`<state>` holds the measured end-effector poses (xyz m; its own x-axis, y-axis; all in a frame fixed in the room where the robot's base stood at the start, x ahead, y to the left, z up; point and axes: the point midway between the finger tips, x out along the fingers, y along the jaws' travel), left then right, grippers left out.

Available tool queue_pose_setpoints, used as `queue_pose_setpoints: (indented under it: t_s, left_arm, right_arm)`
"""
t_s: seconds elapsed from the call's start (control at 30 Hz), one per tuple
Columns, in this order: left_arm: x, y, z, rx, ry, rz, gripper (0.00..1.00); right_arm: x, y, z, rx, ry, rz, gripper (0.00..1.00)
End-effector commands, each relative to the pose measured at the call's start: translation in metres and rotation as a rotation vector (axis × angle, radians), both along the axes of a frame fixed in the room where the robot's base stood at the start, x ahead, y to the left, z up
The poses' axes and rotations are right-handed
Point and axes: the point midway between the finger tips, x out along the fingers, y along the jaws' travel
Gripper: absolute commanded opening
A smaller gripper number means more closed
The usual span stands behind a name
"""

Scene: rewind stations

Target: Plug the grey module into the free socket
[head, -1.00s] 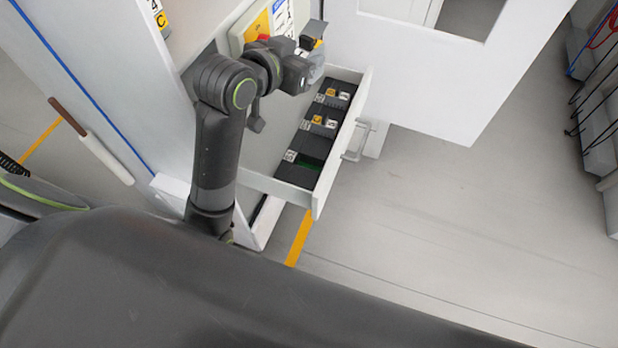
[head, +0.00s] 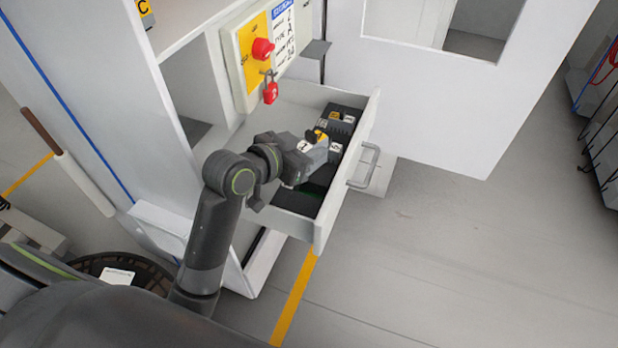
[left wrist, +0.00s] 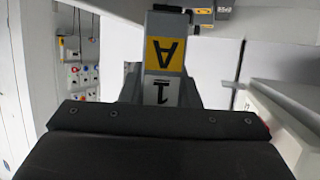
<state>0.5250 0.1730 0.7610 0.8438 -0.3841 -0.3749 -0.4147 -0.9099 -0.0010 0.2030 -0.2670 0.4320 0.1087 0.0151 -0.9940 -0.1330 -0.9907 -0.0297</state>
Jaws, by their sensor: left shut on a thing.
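The grey module (head: 320,150) is held in my left gripper (head: 308,160), above the open drawer (head: 327,220). In the left wrist view the grey module (left wrist: 165,58) carries a yellow label with an A and a white label with a 1, and sits between the fingers. Below the gripper in the drawer, a dark slot with a green strip (head: 309,191) shows partly, and looks like the free socket. The gripper and arm hide part of it. Whether the module touches anything below cannot be told. My right gripper is not in view.
Dark labelled modules (head: 342,125) fill the far end of the drawer. The drawer's handle (head: 368,166) faces right. A panel with a red knob (head: 262,49) and a red padlock (head: 270,93) stands behind.

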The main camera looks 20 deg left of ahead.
Motion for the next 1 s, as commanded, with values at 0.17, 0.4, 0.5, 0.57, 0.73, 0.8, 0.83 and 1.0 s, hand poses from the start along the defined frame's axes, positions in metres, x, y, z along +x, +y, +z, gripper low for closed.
queue_pose_setpoints:
  t_s: [0.17, 0.4, 0.5, 0.57, 0.73, 0.8, 0.83, 1.0]
  left_arm:
    - [0.000, 0.000, -0.025, -0.003, 0.001, 0.001, 0.03]
    - [-0.001, 0.000, -0.052, -0.002, 0.004, 0.002, 0.03]
    - [-0.001, 0.000, -0.064, -0.001, 0.003, 0.002, 0.03]
    - [0.000, 0.000, -0.065, -0.001, 0.002, 0.002, 0.03]
    - [0.000, 0.000, -0.063, -0.001, 0.000, 0.001, 0.03]
    - [0.000, 0.000, -0.064, -0.001, 0.000, 0.001, 0.03]
    - [0.000, 0.000, -0.065, -0.001, 0.000, 0.001, 0.03]
    - [0.000, 0.000, -0.071, -0.001, 0.000, 0.001, 0.03]
  right_arm:
    - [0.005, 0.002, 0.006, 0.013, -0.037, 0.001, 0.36]
    - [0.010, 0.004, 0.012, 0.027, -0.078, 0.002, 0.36]
    - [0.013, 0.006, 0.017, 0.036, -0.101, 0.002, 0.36]
    - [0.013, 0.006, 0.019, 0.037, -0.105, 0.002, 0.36]
    - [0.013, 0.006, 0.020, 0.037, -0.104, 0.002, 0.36]
    - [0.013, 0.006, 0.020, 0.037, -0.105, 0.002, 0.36]
    - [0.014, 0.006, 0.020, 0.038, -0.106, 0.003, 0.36]
    - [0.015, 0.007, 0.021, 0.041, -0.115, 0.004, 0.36]
